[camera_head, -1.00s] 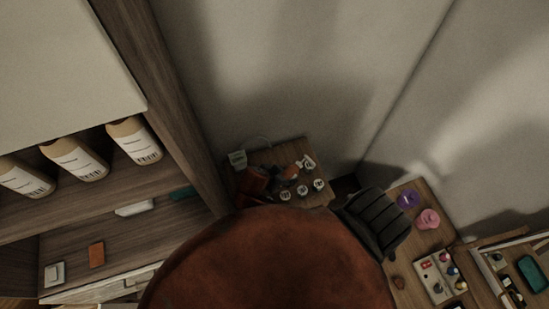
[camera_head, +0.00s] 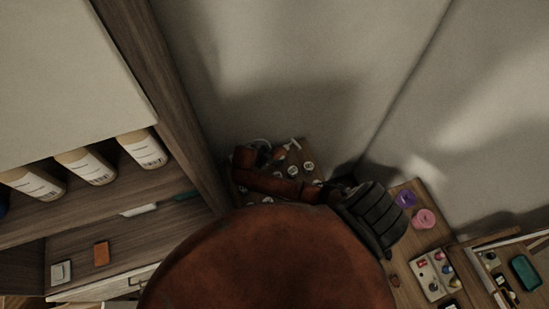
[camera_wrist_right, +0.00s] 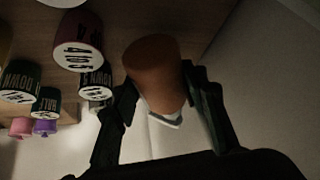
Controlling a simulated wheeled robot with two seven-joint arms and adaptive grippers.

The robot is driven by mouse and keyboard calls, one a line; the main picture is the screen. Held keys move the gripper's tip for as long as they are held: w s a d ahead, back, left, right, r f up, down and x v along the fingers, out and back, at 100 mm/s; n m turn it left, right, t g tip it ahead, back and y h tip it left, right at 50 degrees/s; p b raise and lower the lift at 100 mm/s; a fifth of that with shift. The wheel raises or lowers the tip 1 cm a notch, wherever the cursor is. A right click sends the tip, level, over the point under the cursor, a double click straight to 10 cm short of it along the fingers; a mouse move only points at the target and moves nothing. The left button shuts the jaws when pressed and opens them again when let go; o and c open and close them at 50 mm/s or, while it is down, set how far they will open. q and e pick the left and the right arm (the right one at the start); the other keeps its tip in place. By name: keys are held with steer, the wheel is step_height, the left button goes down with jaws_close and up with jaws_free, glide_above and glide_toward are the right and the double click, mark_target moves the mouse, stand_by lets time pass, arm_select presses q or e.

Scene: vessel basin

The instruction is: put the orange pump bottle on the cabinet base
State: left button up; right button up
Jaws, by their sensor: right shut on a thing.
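The orange pump bottle (camera_wrist_right: 153,68) is between the two dark fingers of my right gripper (camera_wrist_right: 160,88) in the right wrist view. The fingers are shut on its sides, and a pale part shows at its lower end. In the head view a small orange shape with a white top, likely this bottle (camera_head: 281,153), is by the end of my right arm, above or beside the small wooden table. My right gripper (camera_head: 268,157) is small and dark there. The cabinet (camera_head: 178,115) stands at the left; its lower board (camera_head: 130,240) shows. My left gripper is out of view.
Several cream bottles (camera_head: 143,149) stand on the cabinet's upper shelf. An orange block (camera_head: 101,253) and a white block (camera_head: 61,272) lie lower. Several round-ended containers (camera_wrist_right: 78,42) are close to my gripper. Purple (camera_head: 405,198) and pink (camera_head: 423,218) items are on a table at right.

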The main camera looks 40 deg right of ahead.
steer(key=shift+w+d+f+p, duration=0.1)
steer(key=shift+w+f+p, duration=0.2)
steer(key=shift+f, duration=0.35)
steer(key=shift+s+f, duration=0.1)
steer(key=shift+f, duration=0.05)
steer(key=shift+f, duration=0.1)
steer(key=o, duration=1.4)
steer(key=shift+o, duration=0.2)
